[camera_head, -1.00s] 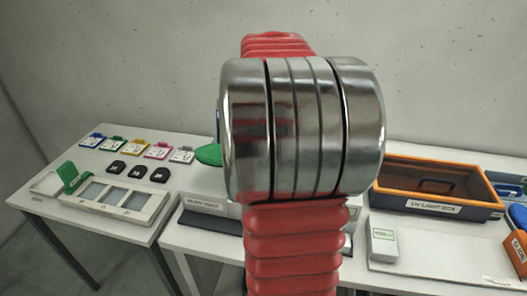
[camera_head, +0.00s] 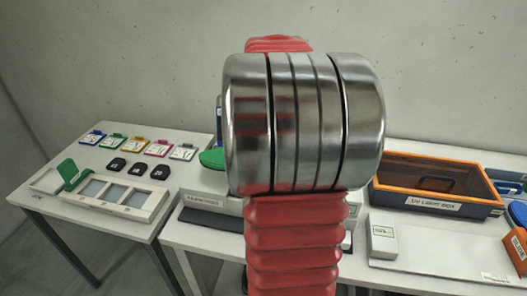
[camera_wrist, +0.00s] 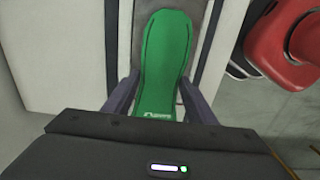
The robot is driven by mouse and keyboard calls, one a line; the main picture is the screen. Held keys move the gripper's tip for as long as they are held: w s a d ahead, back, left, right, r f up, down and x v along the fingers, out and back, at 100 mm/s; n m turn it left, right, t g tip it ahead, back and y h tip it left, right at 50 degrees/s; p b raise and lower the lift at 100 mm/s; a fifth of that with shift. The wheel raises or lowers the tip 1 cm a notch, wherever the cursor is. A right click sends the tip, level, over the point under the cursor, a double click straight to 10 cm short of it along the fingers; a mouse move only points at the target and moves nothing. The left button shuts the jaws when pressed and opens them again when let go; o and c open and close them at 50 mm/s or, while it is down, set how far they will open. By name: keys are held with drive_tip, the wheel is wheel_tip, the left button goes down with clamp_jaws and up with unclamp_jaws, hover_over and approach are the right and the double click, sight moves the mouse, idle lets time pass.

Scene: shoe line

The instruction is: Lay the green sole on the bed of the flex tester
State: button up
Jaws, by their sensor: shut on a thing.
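The green sole (camera_wrist: 166,62) lies lengthwise between the two fingers of my gripper (camera_wrist: 157,103) in the wrist view. The gripper is shut on its near end. A dark grey bed (camera_wrist: 203,16) with pale edges shows under and beside the sole; I cannot tell whether they touch. In the head view one end of the sole (camera_head: 211,158) sticks out left of my arm, above a pale machine with a label (camera_head: 206,201), which looks like the flex tester. My arm hides the gripper and most of that machine there.
On the left table are several coloured tags, black pads and a white tray (camera_head: 128,210) with windows. On the right stand an orange-rimmed UV light box (camera_head: 440,204) and a small white box (camera_head: 383,243). A red object (camera_wrist: 285,45) is at the right in the wrist view.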

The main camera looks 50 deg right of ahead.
drive_tip(key=shift+f, duration=3.05)
drive_tip(key=o, duration=1.3)
wheel_tip(320, 180, up, 14)
drive_tip(key=shift+f, duration=0.1)
